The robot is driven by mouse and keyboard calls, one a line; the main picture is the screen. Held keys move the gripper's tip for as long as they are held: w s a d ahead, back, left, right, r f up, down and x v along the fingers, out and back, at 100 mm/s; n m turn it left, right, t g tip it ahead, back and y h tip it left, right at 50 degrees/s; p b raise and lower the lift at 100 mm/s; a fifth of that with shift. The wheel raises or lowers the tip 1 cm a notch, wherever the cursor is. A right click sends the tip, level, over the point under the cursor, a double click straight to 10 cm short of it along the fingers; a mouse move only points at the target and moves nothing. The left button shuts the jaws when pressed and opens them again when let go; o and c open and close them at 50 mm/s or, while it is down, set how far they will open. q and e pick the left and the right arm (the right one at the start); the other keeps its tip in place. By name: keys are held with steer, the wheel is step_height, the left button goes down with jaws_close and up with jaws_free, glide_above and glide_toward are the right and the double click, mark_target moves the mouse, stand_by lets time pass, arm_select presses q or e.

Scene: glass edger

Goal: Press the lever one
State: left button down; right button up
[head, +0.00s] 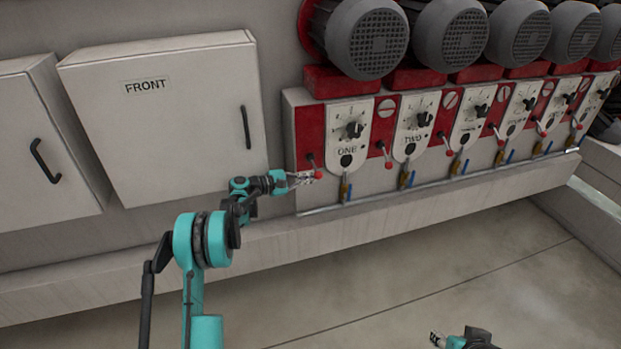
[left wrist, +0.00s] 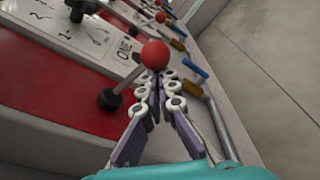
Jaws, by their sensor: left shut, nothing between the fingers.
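The lever one is a thin metal rod with a red ball knob (left wrist: 155,54) and a black base (left wrist: 109,100). It stands on the red panel beside the plate marked ONE (head: 347,131). In the head view its red knob (head: 317,174) shows right at the tip of my left gripper (head: 304,178). My left gripper (left wrist: 160,85) is shut and empty, its fingertips close by the knob in the left wrist view. I cannot tell whether they touch it. My right gripper (head: 437,339) shows only partly at the bottom edge, far from the panel.
More levers with red knobs, such as the one beside TWO (head: 388,164), line the panel to the right. Grey motors (head: 365,40) sit above. A blue-handled valve (head: 345,190) is below plate ONE. A FRONT cabinet (head: 165,120) stands left. The floor (head: 420,280) is clear.

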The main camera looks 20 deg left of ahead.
arm_select(q)
steer(key=r+n+p, duration=0.1)
steer(key=r+n, duration=0.1)
steer(key=n, duration=0.1)
steer(key=r+n+g+p, duration=0.1)
steer(key=r+n, duration=0.1)
steer(key=n, duration=0.1)
steer(key=shift+s+d+r+g+h, duration=0.2)
steer(key=shift+r+g+h, duration=0.1)
steer(key=shift+r, duration=0.1)
arm_select(e)
step_height(320, 180, up, 2)
steer(key=shift+r, duration=0.25)
arm_select(q)
steer(key=shift+a+r, duration=0.1)
steer(key=shift+a, duration=0.15)
